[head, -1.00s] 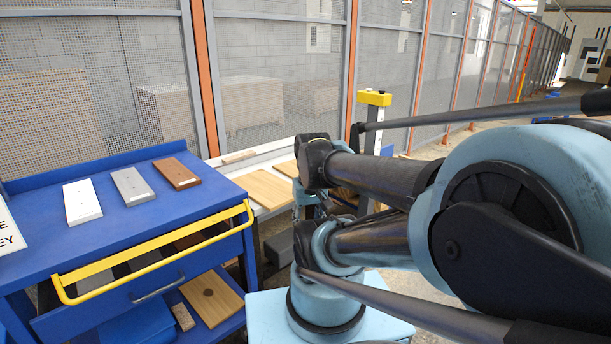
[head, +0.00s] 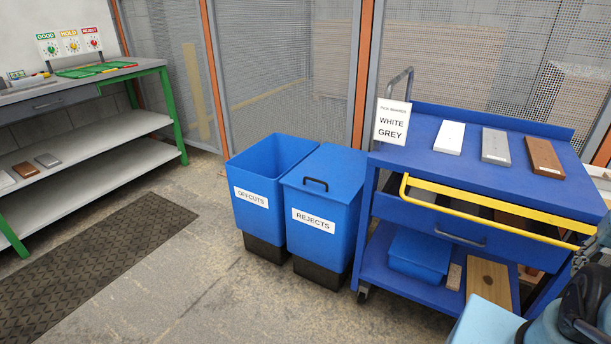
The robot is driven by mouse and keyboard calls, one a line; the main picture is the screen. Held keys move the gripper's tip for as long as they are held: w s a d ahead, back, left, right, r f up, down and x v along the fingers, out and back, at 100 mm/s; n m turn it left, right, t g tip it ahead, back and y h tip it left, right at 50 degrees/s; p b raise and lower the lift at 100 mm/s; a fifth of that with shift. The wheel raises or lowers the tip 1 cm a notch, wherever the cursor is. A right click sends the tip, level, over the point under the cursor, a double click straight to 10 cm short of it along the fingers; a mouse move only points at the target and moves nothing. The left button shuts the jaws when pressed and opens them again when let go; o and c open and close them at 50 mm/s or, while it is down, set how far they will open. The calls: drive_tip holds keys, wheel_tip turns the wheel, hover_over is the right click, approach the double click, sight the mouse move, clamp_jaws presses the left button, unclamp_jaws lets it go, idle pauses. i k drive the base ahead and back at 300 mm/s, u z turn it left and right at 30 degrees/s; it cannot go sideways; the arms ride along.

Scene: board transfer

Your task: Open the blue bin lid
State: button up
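Two tall blue bins with black bases stand side by side on the floor in the middle of the head view. The right bin (head: 321,247), labelled REJECTS, has a flat blue lid (head: 335,165) lying shut on top, with a black handle (head: 316,184) near its front edge. The left bin (head: 250,228), labelled OFFCUTS, is open at the top, with no lid on it. My gripper is not in view. Only light blue and black parts of my own body show at the lower right, well apart from the bins.
A blue cart (head: 420,140) with white, grey and brown boards on top stands close right of the bins. Its yellow rail (head: 490,218) juts forward. A bench with green legs (head: 173,118) and a dark mat (head: 100,265) are at left. Floor before the bins is clear.

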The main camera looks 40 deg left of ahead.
sight(334, 172)
drive_tip(key=u, duration=1.7)
